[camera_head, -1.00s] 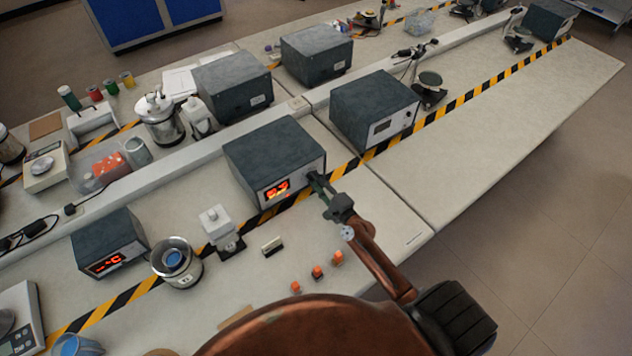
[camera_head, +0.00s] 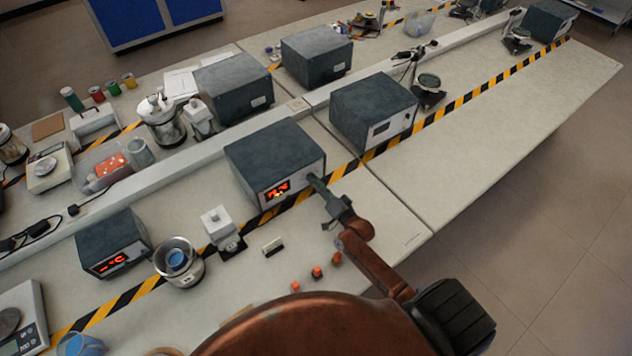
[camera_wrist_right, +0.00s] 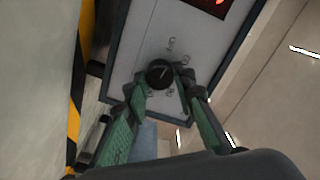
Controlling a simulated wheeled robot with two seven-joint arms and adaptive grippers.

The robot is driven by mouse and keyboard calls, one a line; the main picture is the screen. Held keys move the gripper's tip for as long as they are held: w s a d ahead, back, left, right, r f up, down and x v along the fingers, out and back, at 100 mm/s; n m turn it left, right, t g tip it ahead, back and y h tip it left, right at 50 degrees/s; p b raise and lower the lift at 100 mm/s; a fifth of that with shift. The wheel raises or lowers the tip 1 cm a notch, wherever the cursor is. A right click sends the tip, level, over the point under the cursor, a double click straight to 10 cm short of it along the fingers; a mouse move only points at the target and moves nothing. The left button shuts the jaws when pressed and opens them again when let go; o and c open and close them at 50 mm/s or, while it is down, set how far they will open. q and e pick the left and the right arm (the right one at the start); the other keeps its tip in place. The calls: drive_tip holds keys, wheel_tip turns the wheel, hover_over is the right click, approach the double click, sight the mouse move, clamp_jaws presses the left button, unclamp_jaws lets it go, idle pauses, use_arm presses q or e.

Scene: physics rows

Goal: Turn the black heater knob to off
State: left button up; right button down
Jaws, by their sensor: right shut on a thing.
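The heater is a dark grey box (camera_head: 275,160) with a pale front panel and a lit red-orange display. Its round black knob (camera_wrist_right: 159,73) sits on the front panel with a pale pointer line and small markings around it, too small to read surely. In the head view the knob is hidden by my right gripper (camera_head: 316,183), which reaches the panel's right end. In the right wrist view my right gripper (camera_wrist_right: 160,88) has its green fingers on both sides of the knob, shut on it. My left gripper is not in view.
A similar grey box (camera_head: 375,110) stands to the right behind. A smaller box with a lit display (camera_head: 112,243), a metal pot (camera_head: 178,262) and a white-topped device (camera_head: 220,226) stand to the left. Several small orange-topped pieces (camera_head: 316,272) lie near my arm. The right bench is largely clear.

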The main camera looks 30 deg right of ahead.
drive_tip(key=shift+n, duration=0.7)
drive_tip(key=c, duration=1.6)
unclamp_jaws()
drive_tip(key=s, duration=1.2)
drive_tip(key=shift+d, duration=0.45)
